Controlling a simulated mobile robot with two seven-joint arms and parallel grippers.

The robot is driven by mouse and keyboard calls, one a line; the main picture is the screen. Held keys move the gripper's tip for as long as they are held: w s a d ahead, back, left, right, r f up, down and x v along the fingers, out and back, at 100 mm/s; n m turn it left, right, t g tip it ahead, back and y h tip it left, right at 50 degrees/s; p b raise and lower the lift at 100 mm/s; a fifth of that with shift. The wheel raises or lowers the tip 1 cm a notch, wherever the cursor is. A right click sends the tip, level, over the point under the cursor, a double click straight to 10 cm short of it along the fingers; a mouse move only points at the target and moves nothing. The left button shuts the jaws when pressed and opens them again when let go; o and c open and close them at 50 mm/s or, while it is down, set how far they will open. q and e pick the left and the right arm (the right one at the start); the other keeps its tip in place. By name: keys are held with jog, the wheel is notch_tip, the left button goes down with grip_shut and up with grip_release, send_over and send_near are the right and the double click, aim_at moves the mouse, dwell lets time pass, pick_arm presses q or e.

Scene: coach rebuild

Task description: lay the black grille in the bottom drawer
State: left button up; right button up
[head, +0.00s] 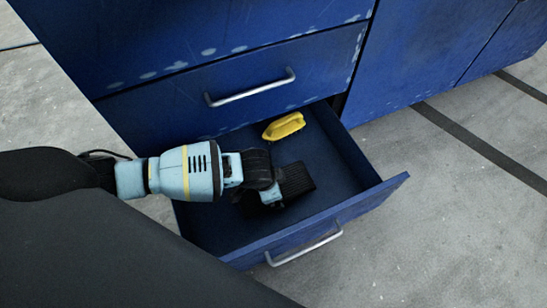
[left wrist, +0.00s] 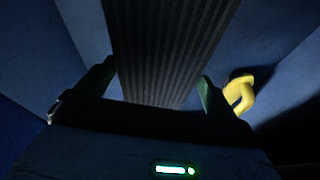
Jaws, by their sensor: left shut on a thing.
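The black grille (head: 298,179) is a dark ribbed slab, held inside the open bottom drawer (head: 373,198). My left gripper (head: 272,190) reaches into the drawer from the left and is shut on the grille. In the left wrist view the ribbed grille (left wrist: 165,50) lies between the two fingers of the left gripper (left wrist: 155,90). I cannot tell whether the grille touches the drawer floor. Part of it is hidden behind the gripper. My right gripper is not in view.
A yellow object with a handle (head: 284,126) lies at the back of the drawer; it also shows in the left wrist view (left wrist: 240,92), right of the gripper. A closed drawer with a silver handle (head: 250,88) is above. Drawer floor to the grille's right is clear.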

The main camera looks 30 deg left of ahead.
pick_arm(q)
jog(key=shift+f, duration=0.15)
notch_tip(320, 180, down, 4)
jog(key=shift+r+b, duration=0.1)
jog(key=shift+b, duration=1.15)
jog(key=shift+f, duration=0.4)
jog(key=shift+f, duration=0.5)
jog(key=o, duration=0.8)
jog(key=shift+o, duration=0.2)
